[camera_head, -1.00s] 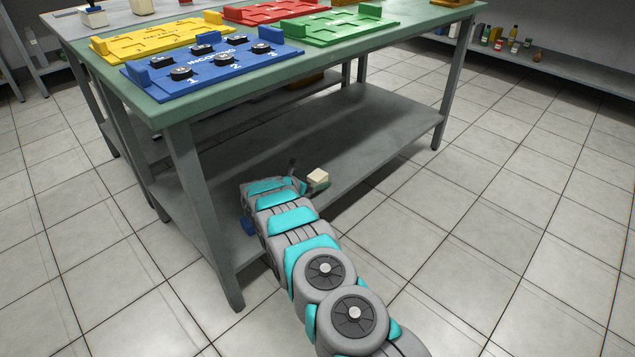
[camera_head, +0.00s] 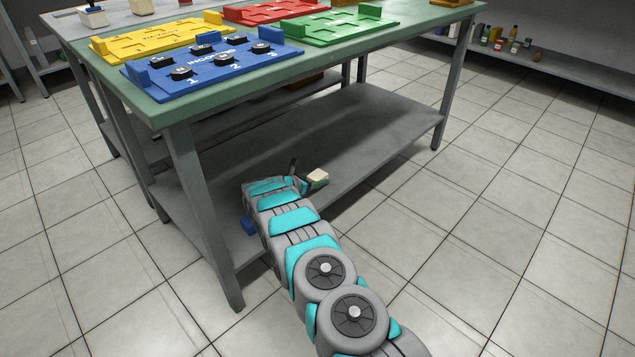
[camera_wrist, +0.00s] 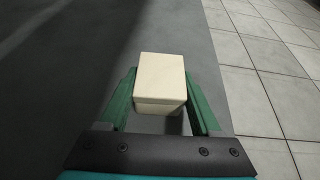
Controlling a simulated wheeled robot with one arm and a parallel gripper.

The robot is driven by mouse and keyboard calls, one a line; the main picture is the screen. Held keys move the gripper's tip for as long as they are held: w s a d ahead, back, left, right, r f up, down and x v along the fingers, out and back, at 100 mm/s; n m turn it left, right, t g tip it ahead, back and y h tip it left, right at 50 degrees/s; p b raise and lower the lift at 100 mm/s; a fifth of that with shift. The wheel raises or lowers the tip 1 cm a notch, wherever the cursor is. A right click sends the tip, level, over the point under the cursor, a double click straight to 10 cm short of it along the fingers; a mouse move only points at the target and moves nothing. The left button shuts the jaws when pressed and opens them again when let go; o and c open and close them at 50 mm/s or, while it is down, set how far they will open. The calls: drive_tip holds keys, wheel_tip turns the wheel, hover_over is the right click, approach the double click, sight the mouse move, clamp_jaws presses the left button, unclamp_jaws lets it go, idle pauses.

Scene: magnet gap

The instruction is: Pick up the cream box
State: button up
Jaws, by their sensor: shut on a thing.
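The cream box (camera_wrist: 161,80) is a small pale block between the two green fingers of my gripper (camera_wrist: 161,96) in the wrist view. The fingers are shut on its left and right sides. In the head view the cream box (camera_head: 317,177) shows just past the end of my arm, over the front part of the grey lower shelf (camera_head: 375,135). My gripper (camera_head: 312,186) is mostly hidden there behind my arm. I cannot tell whether the box touches the shelf or is just above it.
The green tabletop (camera_head: 340,55) above holds blue (camera_head: 215,66), yellow (camera_head: 150,42), red (camera_head: 270,12) and green (camera_head: 340,28) boards. Table legs (camera_head: 203,210) stand at the shelf corners. The tiled floor (camera_head: 500,200) to the right is clear. A side shelf (camera_head: 560,62) holds several small bottles.

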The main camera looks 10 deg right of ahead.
drive_tip(key=shift+c, duration=0.5)
drive_tip(key=shift+r, duration=0.1)
